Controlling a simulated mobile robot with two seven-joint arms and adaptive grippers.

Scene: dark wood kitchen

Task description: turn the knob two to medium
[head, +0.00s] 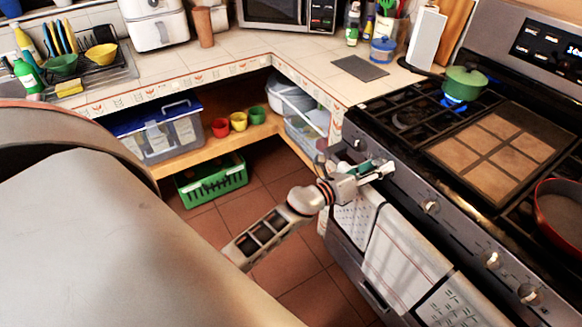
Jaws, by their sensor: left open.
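The stove's front panel (462,238) carries a row of metal knobs. Visible ones include one near the middle (431,206) and two farther right, a nearer one (491,259) and the last one (530,293). My left gripper (380,170) is at the panel's left part, its open fingers pointing right toward the panel. The fingers cover part of the panel at the left knobs, so I cannot tell whether they touch a knob. I cannot read any knob's setting. My right gripper is not in view.
A green pot (466,82) sits at the back left burner, with blue flame below. A griddle (500,148) and a red pan (560,212) are on the stove. Towels (398,262) hang below the knobs. Open shelves and a tiled counter (318,62) lie left.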

